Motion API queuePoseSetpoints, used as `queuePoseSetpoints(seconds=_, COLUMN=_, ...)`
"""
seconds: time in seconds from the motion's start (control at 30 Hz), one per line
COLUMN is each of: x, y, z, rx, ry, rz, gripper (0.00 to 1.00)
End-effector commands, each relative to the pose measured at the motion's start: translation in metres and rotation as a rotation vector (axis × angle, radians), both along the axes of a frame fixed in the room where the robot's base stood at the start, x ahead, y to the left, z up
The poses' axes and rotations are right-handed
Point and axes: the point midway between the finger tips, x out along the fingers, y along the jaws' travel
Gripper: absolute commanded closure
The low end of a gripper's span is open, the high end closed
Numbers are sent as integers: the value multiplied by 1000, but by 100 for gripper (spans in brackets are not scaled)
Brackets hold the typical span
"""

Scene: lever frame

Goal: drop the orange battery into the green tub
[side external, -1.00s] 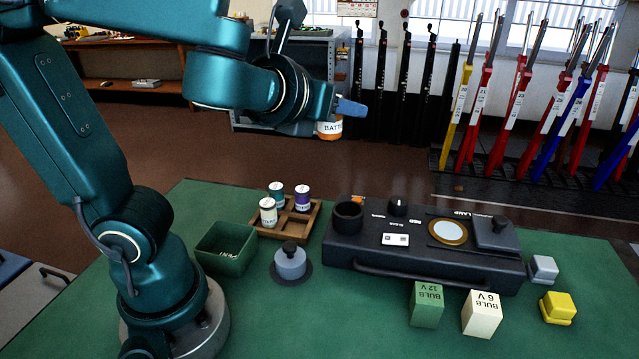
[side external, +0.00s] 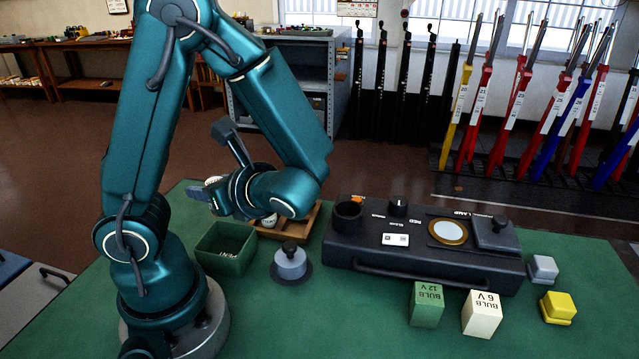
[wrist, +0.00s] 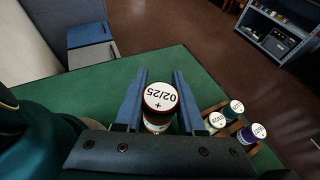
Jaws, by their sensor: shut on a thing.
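The orange battery (wrist: 157,104) is upright between the two blue fingers of my gripper (wrist: 158,92) in the wrist view. Its white top reads 02/25 with a plus sign. My gripper is shut on it. In the side view my gripper (side external: 208,192) is in the air above and a little left of the green tub (side external: 226,262), with a pale end of the battery (side external: 213,180) barely showing. The tub stands open on the green table beside my arm's base. It cannot be made out in the wrist view.
A wooden rack (side external: 304,226) with several batteries stands right of the tub, partly hidden by my arm. A grey knobbed piece (side external: 290,263) sits close to the tub. A black lamp box (side external: 425,250), a green bulb box (side external: 426,305) and a white one (side external: 482,313) are further right.

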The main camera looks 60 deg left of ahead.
Motion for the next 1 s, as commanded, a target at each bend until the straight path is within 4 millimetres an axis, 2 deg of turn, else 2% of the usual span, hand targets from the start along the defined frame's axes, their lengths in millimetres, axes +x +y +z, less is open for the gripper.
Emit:
queuePoseSetpoints(seconds=0.6, x=0, y=1, z=-54, rx=1, ry=4, rz=-2, gripper=100)
queuePoseSetpoints(seconds=1.0, x=0, y=1, z=-60, rx=-1, ry=0, rz=-2, gripper=100)
